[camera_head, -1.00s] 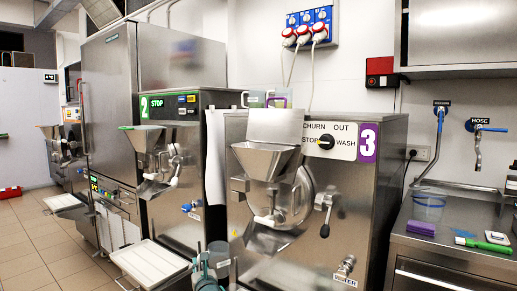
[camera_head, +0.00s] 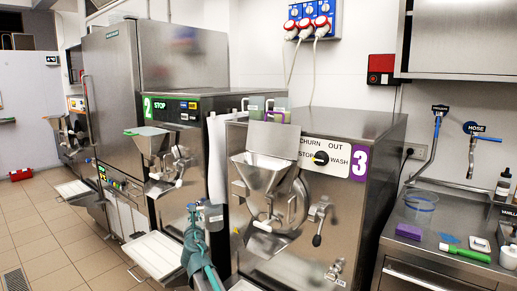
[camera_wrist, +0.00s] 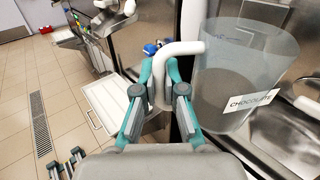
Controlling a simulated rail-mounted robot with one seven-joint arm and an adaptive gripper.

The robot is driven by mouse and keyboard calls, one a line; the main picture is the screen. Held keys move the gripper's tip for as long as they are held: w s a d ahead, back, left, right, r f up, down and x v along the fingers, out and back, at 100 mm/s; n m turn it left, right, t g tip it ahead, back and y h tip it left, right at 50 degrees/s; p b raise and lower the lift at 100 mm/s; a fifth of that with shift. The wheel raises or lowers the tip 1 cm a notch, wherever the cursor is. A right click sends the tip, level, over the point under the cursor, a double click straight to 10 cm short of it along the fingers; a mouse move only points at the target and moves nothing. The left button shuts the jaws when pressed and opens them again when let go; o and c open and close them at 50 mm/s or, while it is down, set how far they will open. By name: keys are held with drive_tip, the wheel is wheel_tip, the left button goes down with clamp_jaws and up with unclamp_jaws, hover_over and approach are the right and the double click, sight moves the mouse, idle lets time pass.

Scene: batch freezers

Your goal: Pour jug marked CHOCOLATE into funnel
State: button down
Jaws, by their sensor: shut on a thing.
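The clear jug marked CHOCOLATE (camera_wrist: 240,72) fills the right of the wrist view, its label facing the camera, with a grey-brown mass inside. My gripper (camera_wrist: 160,75) is shut on its white handle (camera_wrist: 178,47). In the head view my gripper (camera_head: 196,222) is low in front of the machines, left of and below the steel funnel (camera_head: 264,172) on machine 3, and apart from it. The jug is hard to make out in the head view. Machine 2 has its own funnel (camera_head: 148,142) further left.
Machine 3 (camera_head: 330,210) has a lever and tap on its front. Two jugs (camera_head: 256,104) stand on top at its back. A white tray (camera_head: 155,254) juts out below machine 2. A sink counter (camera_head: 450,262) with small items is at the right. Floor is free at the left.

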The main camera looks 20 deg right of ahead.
drive_tip(key=w+d+r+m+g+h+p, duration=0.2)
drive_tip(key=r+p, duration=0.4)
drive_tip(key=r, duration=0.3)
drive_tip(key=w+d+r+m+g+h+p, duration=0.2)
drive_tip(key=w+d+r+m+h+p, duration=0.1)
drive_tip(key=r, duration=0.7)
drive_tip(key=w+d+r+m+g+h+p, duration=0.2)
drive_tip(key=w+r+m+h+p, duration=0.1)
drive_tip(key=r+p, duration=0.6)
drive_tip(key=shift+w+d+r+g+h, duration=0.4)
drive_tip(key=shift+w+h, duration=0.25)
drive_tip(key=shift+h, duration=0.55)
drive_tip(key=shift+s+r+m, duration=0.1)
drive_tip(key=shift+r+m, duration=0.05)
drive_tip(key=shift+m, duration=0.15)
drive_tip(key=s+d+r+m+y+b, duration=0.2)
drive_tip(key=s+d+r+m+b, duration=0.3)
drive_tip(key=m+b, duration=0.3)
drive_tip(key=shift+s+d+r+m, duration=0.15)
drive_tip(key=shift+s+d+m, duration=0.15)
drive_tip(key=shift+d+m, duration=0.55)
drive_tip(key=shift+s+a+m, duration=0.1)
drive_tip(key=shift+m, duration=0.15)
drive_tip(key=shift+s+d+m+y+b, duration=0.3)
drive_tip(key=shift+m+b, duration=0.2)
drive_tip(key=shift+b, duration=0.25)
